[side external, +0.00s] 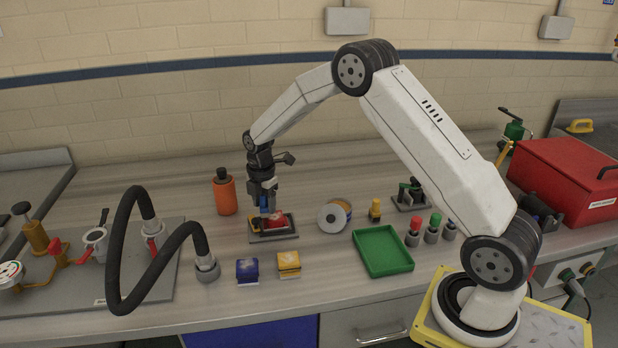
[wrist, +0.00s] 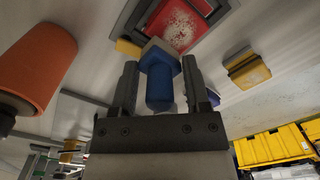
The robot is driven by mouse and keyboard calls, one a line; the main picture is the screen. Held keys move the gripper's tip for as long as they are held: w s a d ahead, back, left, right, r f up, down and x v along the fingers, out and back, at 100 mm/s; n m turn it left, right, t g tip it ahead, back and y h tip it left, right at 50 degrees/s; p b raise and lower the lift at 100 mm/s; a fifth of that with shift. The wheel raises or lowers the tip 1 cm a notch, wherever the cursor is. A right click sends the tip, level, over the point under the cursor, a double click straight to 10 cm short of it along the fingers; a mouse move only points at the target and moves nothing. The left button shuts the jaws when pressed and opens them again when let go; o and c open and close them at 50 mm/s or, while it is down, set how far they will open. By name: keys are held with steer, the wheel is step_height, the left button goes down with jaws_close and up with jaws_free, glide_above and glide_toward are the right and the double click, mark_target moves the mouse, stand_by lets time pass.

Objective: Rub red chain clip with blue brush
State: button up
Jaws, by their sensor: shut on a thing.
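My gripper (side external: 264,201) is shut on the blue brush (side external: 265,211), which it holds pointing down over the small grey plate (side external: 290,235). The red chain clip (side external: 275,223) lies on that plate. In the wrist view the blue brush (wrist: 159,86) is between the two fingers, its pale head toward the red clip (wrist: 178,24). The clip's face has whitish speckles, and part of it is cut off by the frame. The brush head is at or very near the clip's edge; I cannot tell whether they touch. A yellow piece (wrist: 128,47) sits beside the clip.
An orange bottle (side external: 225,194) stands left of my gripper. A blue block (side external: 247,270) and a yellow block (side external: 289,264) lie in front. A green tray (side external: 382,251) and a disc (side external: 331,218) are to the right. A black hose (side external: 122,250) arches at left.

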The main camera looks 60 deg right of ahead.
steer(key=shift+s+d, duration=0.9)
steer(key=shift+s+d, duration=0.1)
steer(key=shift+s+d+f, duration=0.1)
steer(key=shift+s+d, duration=0.85)
steer(key=shift+w+a, duration=0.1)
steer(key=shift+w+a+f, duration=0.1)
steer(key=shift+w+a, duration=0.85)
steer(key=shift+w+a, duration=0.1)
steer(key=shift+w+a+f, duration=0.1)
steer(key=shift+w+a, duration=0.85)
steer(key=shift+a, duration=0.05)
steer(key=shift+r, duration=0.2)
